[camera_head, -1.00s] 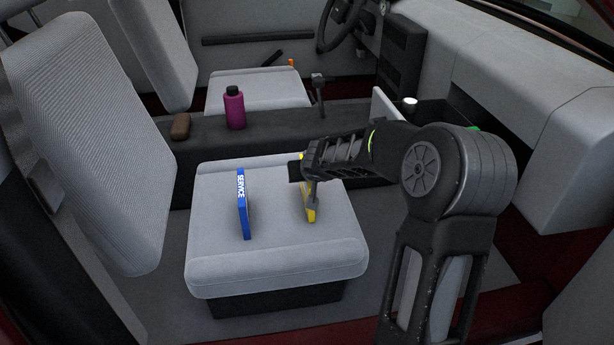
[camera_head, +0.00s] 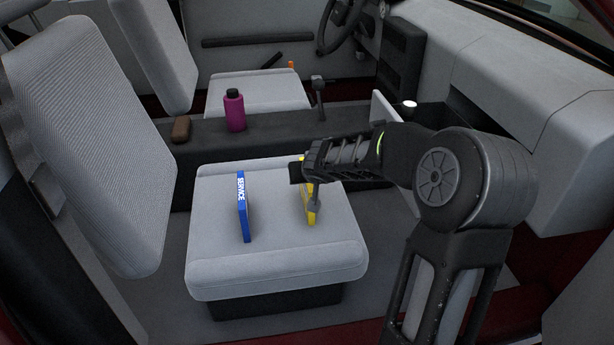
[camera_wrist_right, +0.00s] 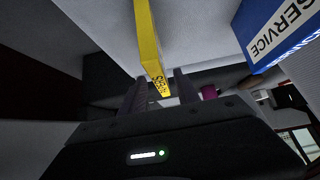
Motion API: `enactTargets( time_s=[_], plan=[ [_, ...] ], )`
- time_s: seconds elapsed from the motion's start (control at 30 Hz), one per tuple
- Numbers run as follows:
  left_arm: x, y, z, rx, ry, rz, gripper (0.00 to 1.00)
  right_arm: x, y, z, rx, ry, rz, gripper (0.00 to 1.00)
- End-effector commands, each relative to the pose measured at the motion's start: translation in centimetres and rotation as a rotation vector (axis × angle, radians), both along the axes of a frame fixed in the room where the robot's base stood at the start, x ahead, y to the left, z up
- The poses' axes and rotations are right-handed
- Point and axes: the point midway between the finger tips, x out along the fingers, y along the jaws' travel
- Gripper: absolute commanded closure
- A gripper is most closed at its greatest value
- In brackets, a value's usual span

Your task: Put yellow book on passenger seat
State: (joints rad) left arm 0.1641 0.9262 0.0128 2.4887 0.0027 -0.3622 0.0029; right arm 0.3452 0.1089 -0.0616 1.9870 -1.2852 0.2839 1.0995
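The yellow book (camera_head: 312,216) stands on edge on the grey passenger seat cushion (camera_head: 275,235), right of its middle. My right gripper (camera_head: 309,190) reaches in from the right at the book's upper part and hides some of it. In the right wrist view the yellow book (camera_wrist_right: 150,45) runs down between the two fingers (camera_wrist_right: 158,92). Narrow gaps show beside the book there, so the fingers look open around it. My left gripper is not in view.
A blue service book (camera_head: 243,208) stands upright on the same cushion, left of the yellow one. A magenta bottle (camera_head: 235,112) and a brown object (camera_head: 181,129) rest on the dark console (camera_head: 285,130) behind. The seat backrest (camera_head: 90,140) is at left, the dashboard (camera_head: 520,90) at right.

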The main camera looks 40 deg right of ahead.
Motion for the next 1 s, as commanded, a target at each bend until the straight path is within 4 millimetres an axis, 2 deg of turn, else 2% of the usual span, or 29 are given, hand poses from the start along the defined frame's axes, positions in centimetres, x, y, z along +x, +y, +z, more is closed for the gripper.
enactTargets(
  time_s=[0.03,0.2,0.4,0.6,1.0],
  plan=[
    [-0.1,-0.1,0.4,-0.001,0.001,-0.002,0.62,-0.6,0.4,1.1,-0.001,-0.003,0.001,0.62],
    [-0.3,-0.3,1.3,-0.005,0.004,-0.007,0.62,-2.9,1.6,3.8,-0.001,-0.004,-0.001,0.62],
    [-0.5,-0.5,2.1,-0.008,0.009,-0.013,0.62,-5.0,2.8,6.1,-0.001,-0.003,0.000,0.62],
    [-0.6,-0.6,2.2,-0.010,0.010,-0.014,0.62,-5.8,3.2,6.7,-0.001,0.000,0.002,0.62],
    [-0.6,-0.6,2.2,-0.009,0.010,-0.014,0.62,-5.8,3.2,6.6,-0.001,0.000,0.001,0.62]
  ],
)
